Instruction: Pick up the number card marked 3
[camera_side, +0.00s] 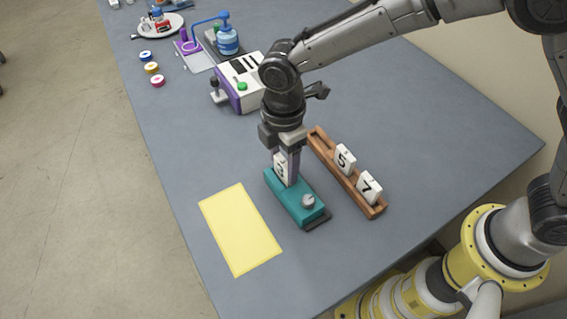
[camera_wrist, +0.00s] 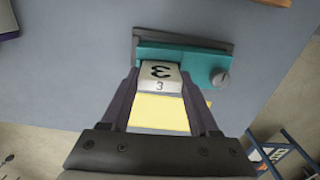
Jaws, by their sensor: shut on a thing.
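The white number card marked 3 (camera_wrist: 160,74) is between the two fingers of my gripper (camera_wrist: 161,82), which is shut on it in the wrist view. In the side view the card (camera_side: 281,166) is partly hidden by my gripper (camera_side: 287,160), and its figure is hard to read. The card is at the far end of a teal block (camera_side: 297,200) with a round grey knob. I cannot tell whether the card sits in the block or just above it.
A wooden rack (camera_side: 345,178) to the right holds cards marked 5 (camera_side: 345,158) and 7 (camera_side: 369,187). A yellow sheet (camera_side: 240,229) lies left of the teal block. A white and purple machine (camera_side: 239,83) and a blue bottle (camera_side: 227,40) stand farther back. The right of the grey table is clear.

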